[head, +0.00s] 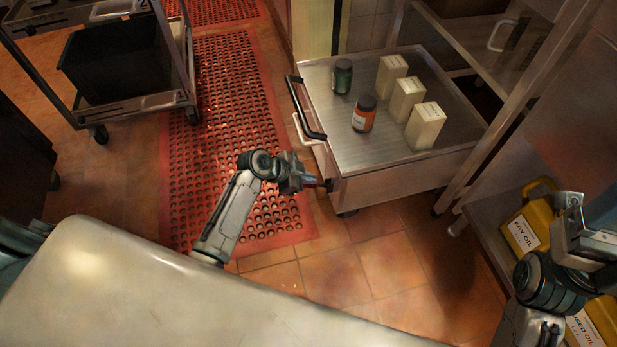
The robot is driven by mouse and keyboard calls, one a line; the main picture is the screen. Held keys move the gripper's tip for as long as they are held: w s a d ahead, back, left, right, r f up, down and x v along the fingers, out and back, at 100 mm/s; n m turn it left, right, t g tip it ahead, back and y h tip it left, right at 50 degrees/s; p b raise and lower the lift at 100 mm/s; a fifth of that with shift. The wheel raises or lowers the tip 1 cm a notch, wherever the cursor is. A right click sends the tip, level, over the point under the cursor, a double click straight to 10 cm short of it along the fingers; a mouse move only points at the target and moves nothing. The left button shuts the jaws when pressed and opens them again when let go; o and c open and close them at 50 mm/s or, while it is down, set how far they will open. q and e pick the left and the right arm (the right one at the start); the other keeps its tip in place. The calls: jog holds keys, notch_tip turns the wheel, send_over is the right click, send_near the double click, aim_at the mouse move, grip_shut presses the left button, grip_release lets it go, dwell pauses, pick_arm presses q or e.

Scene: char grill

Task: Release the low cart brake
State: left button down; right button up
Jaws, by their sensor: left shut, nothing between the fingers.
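The low cart (357,162) stands right of centre with a flat metal top and a black push handle (304,108) along its left side. My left gripper (320,184) is shut and empty at the cart's near left corner, low beside its side panel. A small red part (328,183) shows at the fingertips, perhaps the brake; its shape and position are unclear, and I cannot tell whether the fingers touch it. A caster (347,213) shows under the near corner. My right gripper (571,203) is at the right edge, its fingers unclear.
Two jars, green (342,76) and orange (364,114), and several cream boxes (425,126) stand on the cart. Yellow oil jugs (529,226) are at right. A wheeled rack (150,103) stands at upper left. The red mat (228,130) and tiled floor are clear.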

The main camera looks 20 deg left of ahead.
pick_arm(q)
jog(key=shift+f, duration=0.1)
jog(key=shift+a+b, duration=0.1)
jog(key=shift+b, duration=0.25)
jog(key=shift+s+a+f, duration=0.1)
